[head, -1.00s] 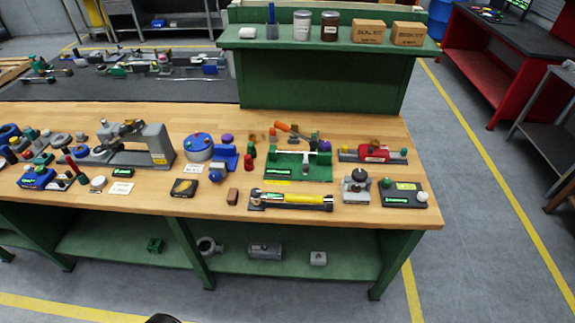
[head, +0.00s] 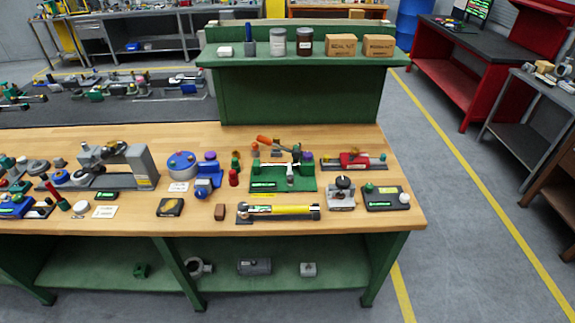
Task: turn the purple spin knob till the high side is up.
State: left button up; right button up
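Two small purple parts show on the wooden bench, and I cannot tell which is the spin knob. One purple knob (head: 210,156) sits at the top of a blue valve body (head: 207,183), right of a round blue housing (head: 182,164). The other purple piece (head: 307,157) is at the right back of a green fixture (head: 283,178). Both are too small to show a high side or how they are turned. Neither of my grippers is in view.
A grey clamp-like fixture (head: 117,165) stands at the left. A yellow cylinder (head: 290,210) lies near the front edge, with a red part (head: 354,160) on a base at the right. A green shelf (head: 300,62) rises behind. Open floor (head: 480,240) lies to the right.

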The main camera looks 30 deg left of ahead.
aim_at(307, 156)
jog(key=z, duration=0.4)
jog(key=k, duration=0.2)
jog(key=u, duration=1.3)
jog(key=i, duration=0.7)
jog(key=u, duration=0.3)
